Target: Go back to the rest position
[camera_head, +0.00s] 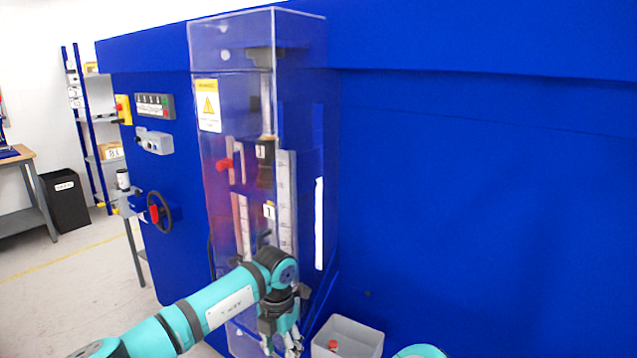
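My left arm reaches in from the lower left, and its gripper (284,345) points down in front of the lower part of the clear machine enclosure (222,200). Its fingers are near the bottom edge of the picture, and I cannot tell for sure whether they hold anything. Of my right arm only a small teal part shows at the bottom edge; the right gripper is out of the picture. Inside the enclosure stand a vertical press column and a scale strip (287,200).
A grey bin (362,335) with a small red object (333,346) in it stands right of my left gripper. A blue panel (480,200) fills the right side. A control box (154,106) and a handwheel (159,213) are on the left. A black bin (66,200) stands farther back.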

